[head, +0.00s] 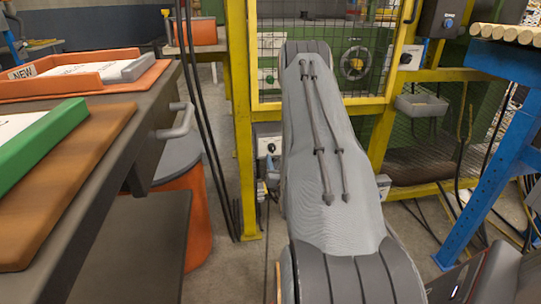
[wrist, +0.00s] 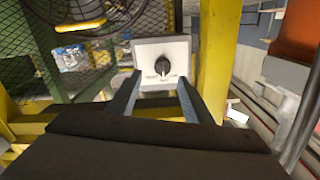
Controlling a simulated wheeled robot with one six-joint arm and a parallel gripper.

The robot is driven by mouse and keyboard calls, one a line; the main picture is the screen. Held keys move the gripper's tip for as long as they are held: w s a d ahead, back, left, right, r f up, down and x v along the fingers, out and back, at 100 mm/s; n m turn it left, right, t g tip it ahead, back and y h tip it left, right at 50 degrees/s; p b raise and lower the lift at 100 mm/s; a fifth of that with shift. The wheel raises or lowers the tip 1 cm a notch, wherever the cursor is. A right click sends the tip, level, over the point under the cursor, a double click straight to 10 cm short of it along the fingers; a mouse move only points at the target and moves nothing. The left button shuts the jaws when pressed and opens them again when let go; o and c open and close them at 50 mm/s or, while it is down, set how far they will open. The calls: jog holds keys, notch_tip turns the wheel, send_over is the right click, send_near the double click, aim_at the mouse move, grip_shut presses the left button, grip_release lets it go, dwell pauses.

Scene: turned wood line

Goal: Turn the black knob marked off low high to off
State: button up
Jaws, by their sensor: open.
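The black knob (wrist: 162,66) sits on a white square plate (wrist: 150,49) in the wrist view. Small dark lettering lies around its lower side, too small to read, so I cannot tell its setting. My gripper (wrist: 158,78) is open, its two fingers on either side of the knob in the picture and apart from it. Nothing is between the fingers. In the head view a white plate with a dark knob (head: 270,147) shows low beside the yellow post; my arm hides most of my gripper there.
A yellow post (wrist: 217,55) stands right beside the plate in the wrist view. Mesh guarding (wrist: 100,20) is at the left. In the head view, a workbench (head: 120,150) stands left, a blue frame (head: 490,180) right. Another knob plate (head: 405,58) is on the yellow frame.

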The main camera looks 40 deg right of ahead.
aim_at(272, 151)
jog(key=x, duration=0.4)
jog(key=b+x, duration=0.1)
jog(key=x, duration=0.2)
jog(key=shift+w+a, duration=0.2)
jog(key=shift+w, duration=0.1)
jog(key=shift+r, duration=0.1)
jog(key=c, duration=1.1)
jog(key=shift+o, duration=0.2)
jog(key=shift+n, duration=0.3)
jog(key=n+p, duration=0.1)
jog(key=n, duration=0.3)
jog(key=shift+p, duration=0.3)
jog(key=shift+n+p, duration=0.6)
jog(key=shift+n, duration=1.7)
jog(key=shift+a, duration=0.1)
